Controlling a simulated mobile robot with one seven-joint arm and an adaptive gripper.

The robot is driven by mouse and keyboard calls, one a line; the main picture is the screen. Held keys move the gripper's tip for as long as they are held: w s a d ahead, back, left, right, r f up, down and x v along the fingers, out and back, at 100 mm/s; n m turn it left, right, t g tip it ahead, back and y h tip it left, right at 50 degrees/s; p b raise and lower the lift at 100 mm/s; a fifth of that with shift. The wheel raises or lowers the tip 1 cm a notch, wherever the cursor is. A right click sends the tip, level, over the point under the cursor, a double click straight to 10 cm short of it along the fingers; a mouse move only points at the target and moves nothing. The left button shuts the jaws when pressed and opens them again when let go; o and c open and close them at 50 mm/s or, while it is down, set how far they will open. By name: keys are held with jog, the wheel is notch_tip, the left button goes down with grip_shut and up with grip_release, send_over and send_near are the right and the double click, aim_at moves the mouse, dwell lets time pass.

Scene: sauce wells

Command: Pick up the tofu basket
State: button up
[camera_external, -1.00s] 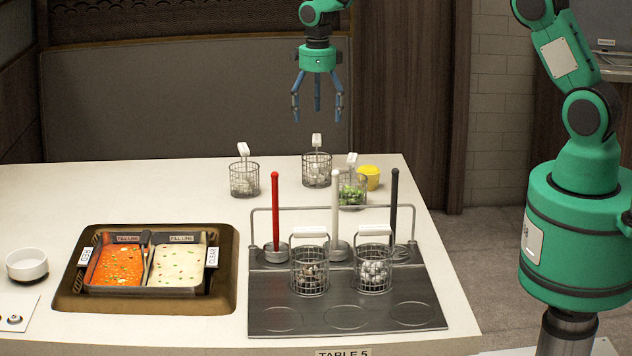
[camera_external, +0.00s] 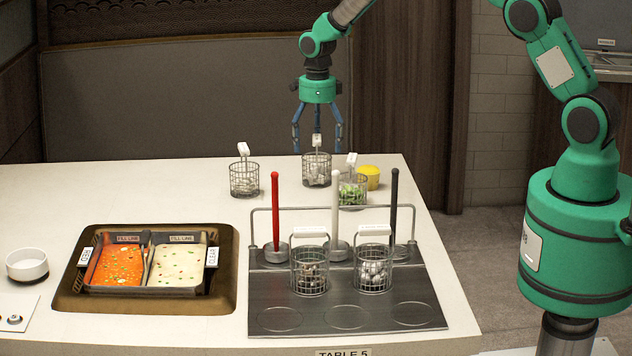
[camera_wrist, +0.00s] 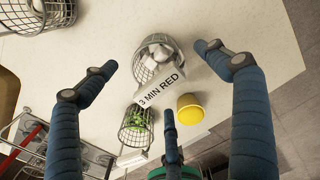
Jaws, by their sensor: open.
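A wire basket (camera_external: 317,172) of pale white chunks, which look like tofu, stands upright at the table's back edge. Its white handle tag reads "3 MIN RED" in the wrist view, where the basket (camera_wrist: 155,55) lies between my fingers. My gripper (camera_external: 317,146) is open and empty right above this basket, fingers pointing down around the handle's height. A second wire basket (camera_external: 244,181) with whitish contents stands to its left; part of it shows in the wrist view (camera_wrist: 38,14). I see no grip on any basket.
A basket of green vegetables (camera_external: 352,192) and a yellow cup (camera_external: 369,176) stand close on the right. In front are a rack (camera_external: 300,208) with red, white and black upright handles, two more baskets, and a two-part sauce pan (camera_external: 148,290). The left back of the table is clear.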

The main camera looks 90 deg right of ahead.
aim_at(317, 159)
jog(key=shift+w+f+b, duration=0.1)
jog(key=shift+f+b, duration=0.8)
jog(key=shift+f, duration=1.65)
jog(key=c, duration=1.6)
jog(key=shift+o, duration=0.2)
jog(key=shift+r+p, duration=1.2)
jog(key=shift+r, duration=3.85)
